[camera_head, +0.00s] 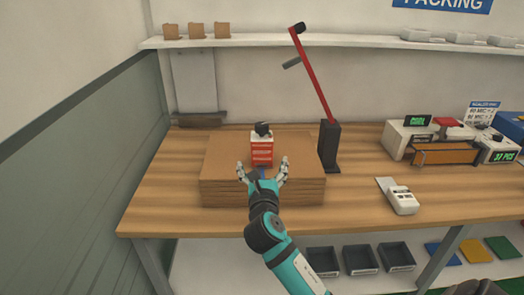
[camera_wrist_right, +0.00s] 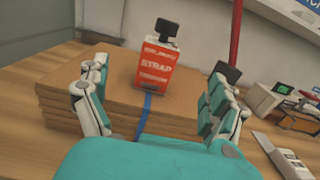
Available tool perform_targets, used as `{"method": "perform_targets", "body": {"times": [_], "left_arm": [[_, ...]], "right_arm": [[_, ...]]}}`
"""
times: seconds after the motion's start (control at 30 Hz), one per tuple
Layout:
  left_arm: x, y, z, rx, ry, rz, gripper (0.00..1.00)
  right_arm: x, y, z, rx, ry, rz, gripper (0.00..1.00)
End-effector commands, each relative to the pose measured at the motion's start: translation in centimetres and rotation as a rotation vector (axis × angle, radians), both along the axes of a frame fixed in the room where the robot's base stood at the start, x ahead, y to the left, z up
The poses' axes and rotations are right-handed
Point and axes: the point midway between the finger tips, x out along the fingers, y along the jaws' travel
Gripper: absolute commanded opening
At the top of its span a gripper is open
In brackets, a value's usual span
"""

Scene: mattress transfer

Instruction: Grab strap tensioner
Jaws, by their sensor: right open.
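The strap tensioner (camera_head: 262,150) is a red box with white lettering and a black top. It stands upright on a stack of brown cardboard sheets (camera_head: 225,180) on the wooden bench. In the right wrist view the strap tensioner (camera_wrist_right: 157,68) reads "STRAP", and a blue strap (camera_wrist_right: 145,115) runs from its base toward me. My right gripper (camera_head: 263,172) is open just in front of the tensioner, with its fingers spread to either side. In the wrist view the right gripper (camera_wrist_right: 155,95) has the tensioner between and beyond its fingers. My left gripper is not in view.
A red arm on a black post (camera_head: 329,145) stands right of the stack. A white handheld device (camera_head: 398,196) and a sealing machine (camera_head: 445,153) are further right. Dark bins (camera_head: 322,261) sit below. Bench at left is clear.

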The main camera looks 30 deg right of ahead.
Motion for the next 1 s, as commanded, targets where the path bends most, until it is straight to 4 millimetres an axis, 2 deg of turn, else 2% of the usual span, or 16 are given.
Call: {"method": "perform_targets", "body": {"times": [0.2, 0.4, 0.67, 1.0], "left_arm": [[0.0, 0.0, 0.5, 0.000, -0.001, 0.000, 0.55], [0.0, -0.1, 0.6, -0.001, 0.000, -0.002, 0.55], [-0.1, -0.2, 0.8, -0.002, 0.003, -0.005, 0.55], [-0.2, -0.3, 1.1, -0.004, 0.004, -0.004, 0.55]], "right_arm": [[4.3, -2.7, 0.1, 0.003, -0.001, -0.001, 0.94], [7.3, -4.5, 0.0, 0.004, 0.000, 0.001, 0.94], [8.8, -5.6, 0.0, 0.005, 0.000, 0.002, 0.94], [12.4, -8.1, 0.1, 0.006, 0.000, 0.002, 0.94]]}}
